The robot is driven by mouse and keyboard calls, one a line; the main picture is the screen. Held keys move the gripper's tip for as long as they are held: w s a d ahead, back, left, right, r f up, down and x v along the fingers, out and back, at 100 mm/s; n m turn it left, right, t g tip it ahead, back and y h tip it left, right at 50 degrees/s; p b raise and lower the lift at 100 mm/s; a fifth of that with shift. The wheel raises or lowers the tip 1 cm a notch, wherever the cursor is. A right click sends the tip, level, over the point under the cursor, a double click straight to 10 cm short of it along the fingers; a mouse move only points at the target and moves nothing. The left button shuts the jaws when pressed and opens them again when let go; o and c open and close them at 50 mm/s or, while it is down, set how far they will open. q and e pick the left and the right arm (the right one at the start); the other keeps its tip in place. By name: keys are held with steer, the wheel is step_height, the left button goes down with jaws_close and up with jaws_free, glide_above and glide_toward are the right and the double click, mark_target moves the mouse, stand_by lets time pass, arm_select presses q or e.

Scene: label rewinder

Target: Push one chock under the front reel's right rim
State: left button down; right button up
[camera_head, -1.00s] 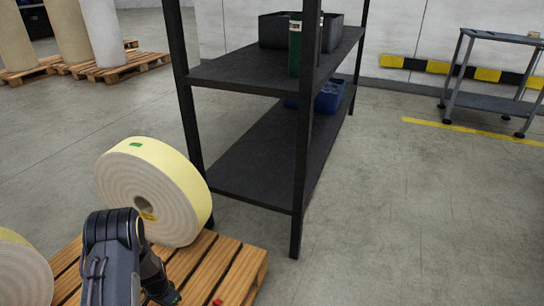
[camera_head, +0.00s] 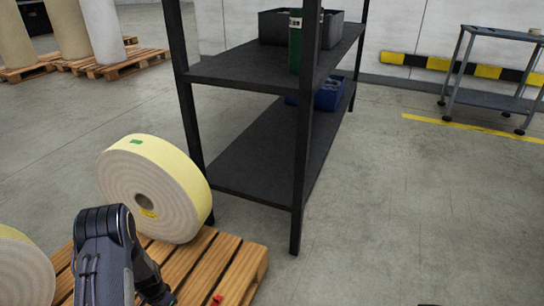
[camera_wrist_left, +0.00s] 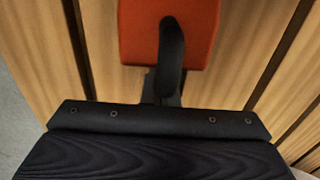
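A large cream reel with a yellow rim (camera_head: 175,160) stands on edge on a wooden pallet (camera_head: 250,265). Part of a second reel (camera_head: 22,275) shows at the lower left edge. A small red piece (camera_head: 217,299), probably a chock, lies on the pallet at the bottom edge, partly cut off. In the left wrist view an orange-red chock (camera_wrist_left: 140,35) lies on the slats. One dark finger of my left gripper (camera_wrist_left: 172,55) overlaps the chock; a second finger cannot be made out, nor whether it touches. In the head view my left arm hangs before the standing reel. My right gripper is out of view.
A black shelf rack (camera_head: 300,150) stands close behind and right of the pallet, its front post near the pallet corner. It holds dark bins, a green item and a blue crate (camera_head: 328,95). A grey cart (camera_head: 490,100) stands far right. The floor between is clear.

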arm_select(q)
steer(key=shift+s+a+f, duration=0.1)
steer(key=shift+s+a, duration=0.25)
steer(key=shift+s, duration=0.55)
steer(key=shift+s+a+f, duration=0.1)
steer(key=shift+s+a, duration=0.25)
steer(key=shift+s, duration=0.5)
steer(key=shift+r, duration=0.1)
steer(key=shift+w+d+r+p, duration=0.1)
steer(key=shift+w+d+r, duration=0.25)
steer(key=shift+w, duration=0.35)
steer(key=shift+w+d+r+p, duration=0.2)
steer(key=shift+w+r, duration=0.2)
steer(key=shift+w, duration=0.35)
steer(key=shift+w+d+r+p, duration=0.1)
steer(key=shift+w+d+r, duration=0.25)
steer(key=shift+w, duration=0.35)
step_height(320, 180, up, 8)
steer(key=p, duration=0.5)
